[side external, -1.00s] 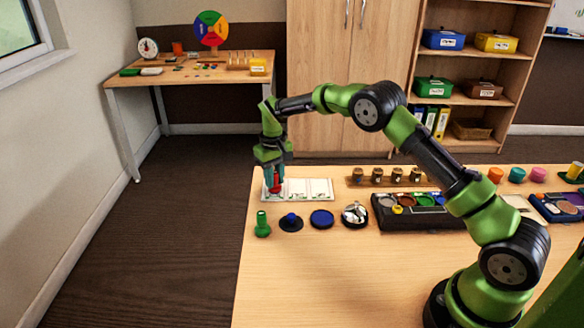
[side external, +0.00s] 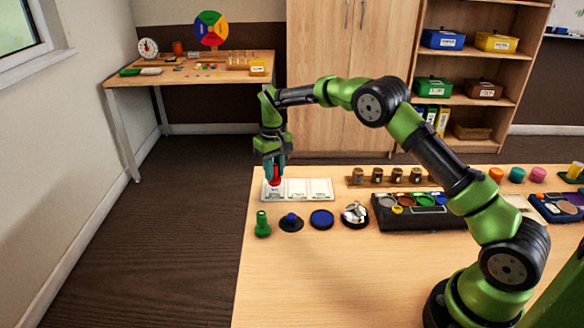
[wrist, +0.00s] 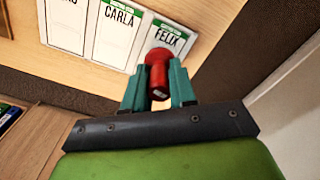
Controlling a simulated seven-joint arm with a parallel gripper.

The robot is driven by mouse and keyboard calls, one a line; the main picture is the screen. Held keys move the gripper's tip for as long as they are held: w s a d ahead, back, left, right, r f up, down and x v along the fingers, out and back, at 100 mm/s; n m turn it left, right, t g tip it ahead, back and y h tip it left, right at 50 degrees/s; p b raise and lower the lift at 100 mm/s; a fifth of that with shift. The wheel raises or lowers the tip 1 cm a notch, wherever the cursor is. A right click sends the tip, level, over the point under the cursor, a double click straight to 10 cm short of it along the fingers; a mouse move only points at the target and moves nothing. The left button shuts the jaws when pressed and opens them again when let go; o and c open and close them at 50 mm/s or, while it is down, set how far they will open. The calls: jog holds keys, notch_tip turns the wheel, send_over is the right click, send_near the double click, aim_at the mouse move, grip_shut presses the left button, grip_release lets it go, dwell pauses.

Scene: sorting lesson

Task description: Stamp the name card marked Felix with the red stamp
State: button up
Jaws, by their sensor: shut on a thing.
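My gripper (side external: 274,170) is shut on the red stamp (side external: 276,177), which shows between the teal fingers in the wrist view (wrist: 158,72). The Felix card (wrist: 168,40) is the end card of the row in the wrist view, with its name in black letters. In the side view the Felix card (side external: 270,194) is at the left end, under my gripper. The red stamp hides the card's lower part in the wrist view. I cannot tell whether the stamp touches the card. The Carla card (wrist: 115,32) lies beside it.
A green stamp (side external: 262,225), a blue stamp (side external: 291,223), a blue ink pad (side external: 321,219) and a silver bell-like object (side external: 355,213) stand in front of the cards. A black paint tray (side external: 420,222) is to the right. The table's left edge is close to the cards.

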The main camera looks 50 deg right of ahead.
jog(key=shift+r, duration=2.15)
jog(key=shift+a, duration=0.1)
